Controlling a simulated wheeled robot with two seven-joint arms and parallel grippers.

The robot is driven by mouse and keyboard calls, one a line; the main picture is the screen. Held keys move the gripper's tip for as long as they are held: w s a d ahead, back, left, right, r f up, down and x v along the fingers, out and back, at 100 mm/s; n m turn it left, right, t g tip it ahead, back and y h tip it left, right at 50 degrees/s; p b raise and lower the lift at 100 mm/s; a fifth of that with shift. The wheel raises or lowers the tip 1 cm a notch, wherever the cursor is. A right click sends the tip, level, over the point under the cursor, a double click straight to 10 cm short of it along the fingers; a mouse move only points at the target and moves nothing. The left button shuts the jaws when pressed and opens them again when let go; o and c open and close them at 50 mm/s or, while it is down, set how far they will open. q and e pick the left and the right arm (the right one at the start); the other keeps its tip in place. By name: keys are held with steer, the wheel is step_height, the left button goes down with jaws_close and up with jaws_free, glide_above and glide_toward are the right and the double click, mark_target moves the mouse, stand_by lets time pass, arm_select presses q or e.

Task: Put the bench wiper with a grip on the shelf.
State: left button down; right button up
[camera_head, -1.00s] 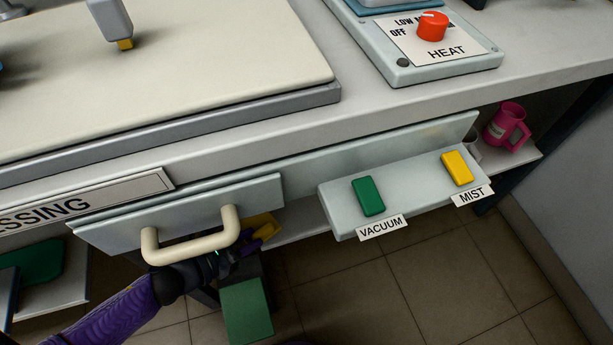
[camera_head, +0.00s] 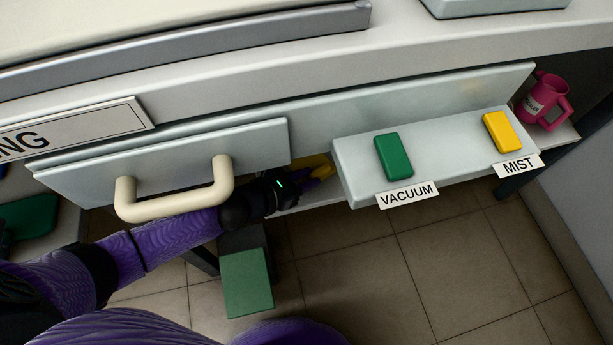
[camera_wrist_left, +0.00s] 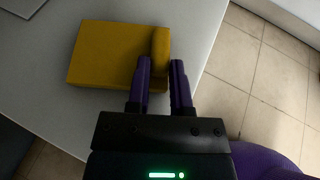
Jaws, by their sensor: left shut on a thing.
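The bench wiper is a yellow block with a raised grip along one edge. It shows partly in the head view (camera_head: 318,165), under the counter front, and nearly whole in the left wrist view (camera_wrist_left: 108,55). My left gripper (camera_head: 303,182) is shut on the grip; its two purple fingers (camera_wrist_left: 161,72) straddle the grip's near end in the left wrist view. The wiper is over the pale shelf (camera_wrist_left: 196,28), close to its front edge; I cannot tell whether it rests on it. The shelf also shows in the head view (camera_head: 316,198). My right gripper is out of view.
A drawer front with a cream handle (camera_head: 180,195) hangs over my left arm. A panel with a green VACUUM switch (camera_head: 393,156) and a yellow MIST switch (camera_head: 502,132) juts out to the right. A pink mug (camera_head: 546,98) stands at the shelf's right end. A green-topped block (camera_head: 246,283) is below.

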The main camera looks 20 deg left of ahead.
arm_select(q)
steer(key=shift+f, duration=0.1)
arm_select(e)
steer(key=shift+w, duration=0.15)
arm_select(q)
steer(key=c, duration=0.5)
jaws_free()
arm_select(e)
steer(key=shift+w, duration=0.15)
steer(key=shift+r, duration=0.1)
